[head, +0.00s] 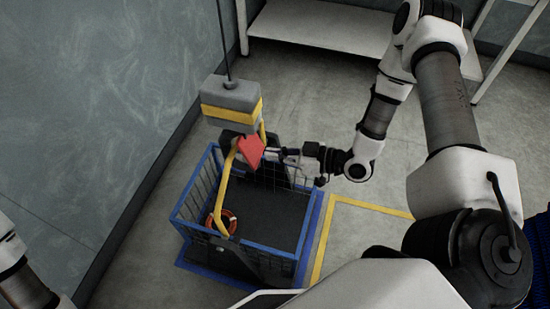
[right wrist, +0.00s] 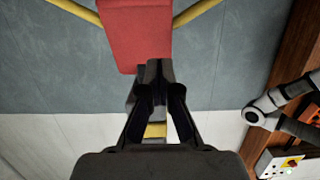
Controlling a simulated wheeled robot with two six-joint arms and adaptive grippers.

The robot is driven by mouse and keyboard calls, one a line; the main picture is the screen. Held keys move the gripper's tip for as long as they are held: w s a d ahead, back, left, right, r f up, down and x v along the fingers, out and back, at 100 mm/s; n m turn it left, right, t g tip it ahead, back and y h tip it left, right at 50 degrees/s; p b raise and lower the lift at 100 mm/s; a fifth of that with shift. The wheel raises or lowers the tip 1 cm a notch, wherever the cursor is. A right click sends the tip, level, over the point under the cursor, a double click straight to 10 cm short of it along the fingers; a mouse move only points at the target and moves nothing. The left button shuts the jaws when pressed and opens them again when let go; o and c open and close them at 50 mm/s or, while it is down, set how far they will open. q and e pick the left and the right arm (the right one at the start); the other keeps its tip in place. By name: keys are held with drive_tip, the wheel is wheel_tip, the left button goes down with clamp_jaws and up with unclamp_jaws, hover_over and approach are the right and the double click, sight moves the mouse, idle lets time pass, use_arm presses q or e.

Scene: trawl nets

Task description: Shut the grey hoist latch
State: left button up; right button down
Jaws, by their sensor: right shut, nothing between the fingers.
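The hoist block (head: 228,97), grey with a yellow band, hangs on a cable. Below it a dark part (head: 230,136) shows near the top of a yellow bail (head: 223,190). I cannot clearly make out the grey latch or whether it is open. A red plate (head: 250,150) is at the bail's top; in the right wrist view the red plate (right wrist: 136,32) sits between two yellow bars. My right gripper (head: 271,154) is shut and empty, just right of the red plate. In the right wrist view its fingertips (right wrist: 158,72) overlap the plate's lower edge; contact is unclear. My left gripper is out of view.
A blue-rimmed mesh crate (head: 270,254) stands below, with an orange-and-white ring (head: 222,222) at its left. Yellow floor lines (head: 326,243) lie to its right. A wall is at the left, and a pale shelf (head: 322,27) stands behind. Open floor lies between.

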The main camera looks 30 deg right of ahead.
sight(254, 162)
drive_tip(key=f+b, duration=0.1)
drive_tip(key=b, duration=0.1)
drive_tip(key=f+t+y+b, duration=0.1)
drive_tip(key=b, duration=0.1)
drive_tip(key=w+a+f+t+y+b, duration=0.1)
drive_tip(key=f+b, duration=0.1)
drive_tip(key=b, duration=0.1)
drive_tip(key=shift+w, duration=0.1)
drive_tip(key=shift+w+a+f+b, duration=0.2)
drive_tip(key=shift+a+f+b, duration=0.1)
drive_tip(key=shift+b, duration=0.3)
use_arm(q)
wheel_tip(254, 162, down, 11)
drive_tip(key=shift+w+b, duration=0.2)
drive_tip(key=shift+b, duration=0.15)
use_arm(e)
drive_tip(key=shift+w+a+f, duration=0.25)
drive_tip(key=shift+w+f, duration=0.1)
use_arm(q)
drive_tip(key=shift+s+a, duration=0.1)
use_arm(e)
drive_tip(key=shift+f, duration=0.15)
